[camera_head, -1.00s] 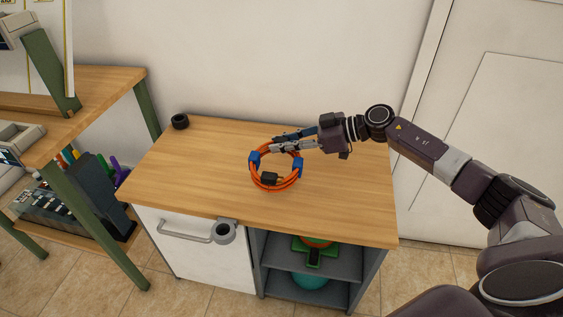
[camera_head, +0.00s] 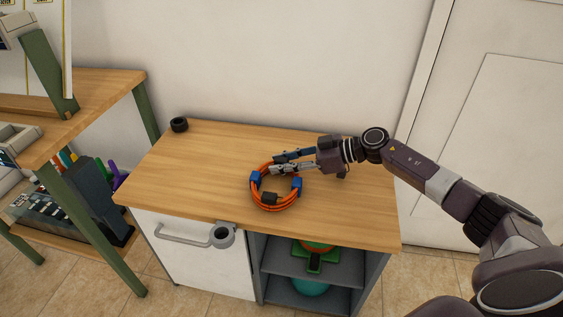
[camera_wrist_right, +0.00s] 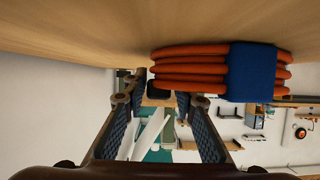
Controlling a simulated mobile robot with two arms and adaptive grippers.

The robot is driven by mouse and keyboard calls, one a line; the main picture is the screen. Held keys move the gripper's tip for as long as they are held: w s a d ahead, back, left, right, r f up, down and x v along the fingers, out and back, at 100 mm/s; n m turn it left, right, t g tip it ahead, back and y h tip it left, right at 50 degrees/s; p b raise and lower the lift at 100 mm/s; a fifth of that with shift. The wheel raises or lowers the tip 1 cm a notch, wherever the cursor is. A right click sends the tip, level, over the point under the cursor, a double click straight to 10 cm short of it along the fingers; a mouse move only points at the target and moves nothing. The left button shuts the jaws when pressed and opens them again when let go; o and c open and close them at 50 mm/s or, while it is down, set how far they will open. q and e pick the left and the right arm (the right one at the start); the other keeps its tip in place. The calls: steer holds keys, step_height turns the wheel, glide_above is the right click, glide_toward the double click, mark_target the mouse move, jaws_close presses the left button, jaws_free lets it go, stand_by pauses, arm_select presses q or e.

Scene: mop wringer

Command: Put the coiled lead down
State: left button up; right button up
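The coiled lead (camera_head: 272,206) is an orange ring with two blue straps and a black plug. It lies on the wooden worktop (camera_head: 190,165), near the middle; I see no clear gap beneath it. My right gripper (camera_head: 273,164) is at the ring's far side, its two fingers apart. In the right wrist view the orange strands (camera_wrist_right: 190,68) and a blue strap lie against the wood, close to the fingertips. The fingers (camera_wrist_right: 159,102) are spread there with no strand clamped between them. Whether a fingertip touches the lead I cannot tell. My left gripper is not in view.
A small black ring-shaped object (camera_head: 179,125) stands at the worktop's back left corner. A grey round holder (camera_head: 221,235) sits at the front edge beside a door handle. Open shelves (camera_head: 310,268) are below. A green-legged bench (camera_head: 95,90) stands left. The worktop's left part is clear.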

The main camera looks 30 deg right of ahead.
steer(key=shift+o, duration=0.6)
steer(key=shift+r, duration=0.1)
steer(key=shift+d+r, duration=0.15)
steer(key=p+v, duration=0.1)
steer(key=v, duration=0.9)
steer(key=shift+s+d+p, duration=0.25)
steer(key=shift+s+p, duration=0.05)
steer(key=shift+p, duration=0.05)
steer(key=shift+s+d+r, duration=0.3)
steer(key=shift+d, duration=0.05)
